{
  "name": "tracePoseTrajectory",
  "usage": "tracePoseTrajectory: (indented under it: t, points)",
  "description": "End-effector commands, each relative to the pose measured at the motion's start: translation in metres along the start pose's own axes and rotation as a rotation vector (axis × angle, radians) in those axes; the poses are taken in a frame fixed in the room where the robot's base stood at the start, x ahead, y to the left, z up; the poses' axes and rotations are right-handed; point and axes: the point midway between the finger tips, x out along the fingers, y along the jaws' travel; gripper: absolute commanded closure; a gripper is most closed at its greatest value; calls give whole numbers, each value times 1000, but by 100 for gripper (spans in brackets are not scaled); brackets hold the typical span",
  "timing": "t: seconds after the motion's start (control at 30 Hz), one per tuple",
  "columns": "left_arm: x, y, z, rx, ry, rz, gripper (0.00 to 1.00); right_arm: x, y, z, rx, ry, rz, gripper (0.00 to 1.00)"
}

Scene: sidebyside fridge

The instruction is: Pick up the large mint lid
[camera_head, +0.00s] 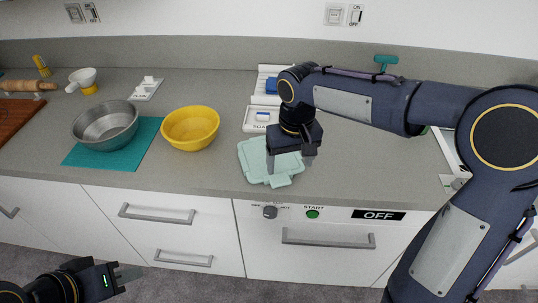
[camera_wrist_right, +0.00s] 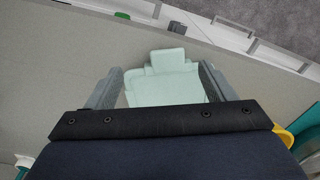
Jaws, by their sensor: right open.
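The large mint lid (camera_head: 257,160) lies flat on the grey counter near its front edge, in the middle of the head view. My right gripper (camera_head: 291,162) is above the lid's right part, pointing down, and hides some of it. In the right wrist view the lid (camera_wrist_right: 165,82) shows between the two open fingers (camera_wrist_right: 160,88), with its tab pointing toward the counter's front edge. I cannot tell whether the fingers touch the lid.
A yellow bowl (camera_head: 190,128) stands left of the lid. A metal bowl (camera_head: 105,125) stands on a teal mat (camera_head: 143,157) further left. A white soap tray (camera_head: 259,121) is behind the lid. The counter's front edge is just before the lid.

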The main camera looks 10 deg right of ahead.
Motion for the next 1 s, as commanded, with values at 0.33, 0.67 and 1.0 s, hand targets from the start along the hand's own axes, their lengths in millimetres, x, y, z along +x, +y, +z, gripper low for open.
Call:
tracePoseTrajectory:
  t: [0.33, 0.67, 1.0]
  points:
    - [-2, 1, -1, 0, -1, 0, 74, 32, -12, -16, -13, -32, 31, 24]
    - [-8, 4, -4, 0, 0, 0, 74, 76, -10, -8, -12, -31, 28, 24]
    - [-8, 4, -4, 0, 0, 0, 74, 88, -10, -8, -13, -28, 27, 24]
